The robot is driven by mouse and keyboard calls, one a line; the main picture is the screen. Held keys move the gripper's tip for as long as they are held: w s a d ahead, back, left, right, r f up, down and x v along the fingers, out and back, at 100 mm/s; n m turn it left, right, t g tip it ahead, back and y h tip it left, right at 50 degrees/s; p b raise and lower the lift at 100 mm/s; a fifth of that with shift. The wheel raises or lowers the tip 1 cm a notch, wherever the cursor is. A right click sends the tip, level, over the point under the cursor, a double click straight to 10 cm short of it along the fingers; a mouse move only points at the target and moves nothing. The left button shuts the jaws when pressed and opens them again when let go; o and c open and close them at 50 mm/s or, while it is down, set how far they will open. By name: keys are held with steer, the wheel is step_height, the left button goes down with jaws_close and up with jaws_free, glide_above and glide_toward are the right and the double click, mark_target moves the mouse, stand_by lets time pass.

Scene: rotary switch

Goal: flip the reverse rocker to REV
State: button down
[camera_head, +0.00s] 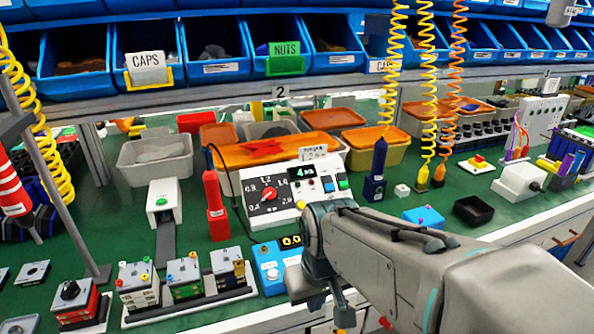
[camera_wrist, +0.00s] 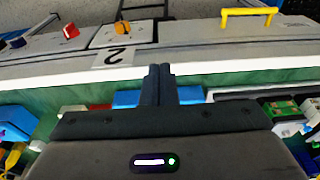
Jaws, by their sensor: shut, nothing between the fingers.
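A white sloped control box (camera_head: 285,209) stands on the green bench in the middle of the head view. My arm reaches in from the lower right, just right of and in front of the box. My gripper (camera_wrist: 158,83) is shut and empty in the wrist view, over the bench's front edge. Its fingertips are not clear in the head view.
A blue meter (camera_head: 270,269) sits in front of the box. A black tray (camera_head: 473,211) lies farther right. A yellow handle (camera_wrist: 249,14) shows on the bench front.

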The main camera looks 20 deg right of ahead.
mark_target(330, 188)
steer(key=w+d+r+n+t+b, duration=0.2)
steer(key=w+d+r+n, duration=0.3)
steer(key=w+d+n, duration=0.4)
steer(key=w+d+r+n+t+b, duration=0.3)
steer(key=w+d+r+n, duration=0.3)
steer(key=w, duration=0.9)
steer(key=d+n, duration=0.3)
steer(key=shift+r, duration=0.3)
steer(key=shift+w+f, duration=0.1)
steer(key=shift+w, duration=0.05)
steer(key=b+x, duration=0.1)
steer(key=x, duration=1.2)
steer(key=shift+w+a+f, duration=0.1)
steer(key=shift+w+f, duration=0.1)
steer(key=shift+w, duration=0.25)
steer(key=shift+b, duration=0.3)
steer(key=f+t+b, duration=0.1)
steer(key=b, duration=0.2)
steer(key=shift+r, duration=0.4)
